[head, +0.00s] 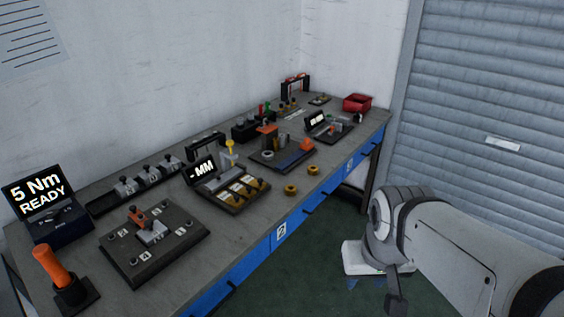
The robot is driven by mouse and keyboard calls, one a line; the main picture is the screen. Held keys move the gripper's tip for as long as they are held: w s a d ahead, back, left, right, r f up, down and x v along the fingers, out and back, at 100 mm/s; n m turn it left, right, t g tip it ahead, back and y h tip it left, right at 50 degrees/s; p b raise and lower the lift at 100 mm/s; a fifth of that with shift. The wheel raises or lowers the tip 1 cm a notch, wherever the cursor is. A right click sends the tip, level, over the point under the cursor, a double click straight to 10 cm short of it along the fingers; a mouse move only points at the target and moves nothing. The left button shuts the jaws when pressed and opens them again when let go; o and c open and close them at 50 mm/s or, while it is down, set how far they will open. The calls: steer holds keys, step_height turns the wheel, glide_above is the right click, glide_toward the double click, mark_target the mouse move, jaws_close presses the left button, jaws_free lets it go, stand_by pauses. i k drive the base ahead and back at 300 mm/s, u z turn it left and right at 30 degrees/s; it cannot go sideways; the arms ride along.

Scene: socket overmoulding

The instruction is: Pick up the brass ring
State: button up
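Two small brass-coloured rings lie on the grey bench top near its front edge. One brass ring (291,189) is nearer to me, and the other brass ring (313,170) lies a little farther back along the edge. I cannot tell from this view which one the task means. My arm is at the right, in front of the bench and apart from both rings. A dark part at the end of my arm (396,297) hangs low at the bottom of the picture. Its fingers cannot be made out, and no ring shows at it.
The bench (240,243) carries a fixture plate (180,248), a tray with brass-coloured parts (236,200), a board with an orange block (285,158), a red bin (357,102) and a "5 Nm READY" display (36,194). Bare bench surrounds the rings. A shutter (490,100) stands behind.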

mark_target(290, 190)
steer(key=z, duration=0.05)
steer(key=i, duration=1)
steer(key=u, duration=0.05)
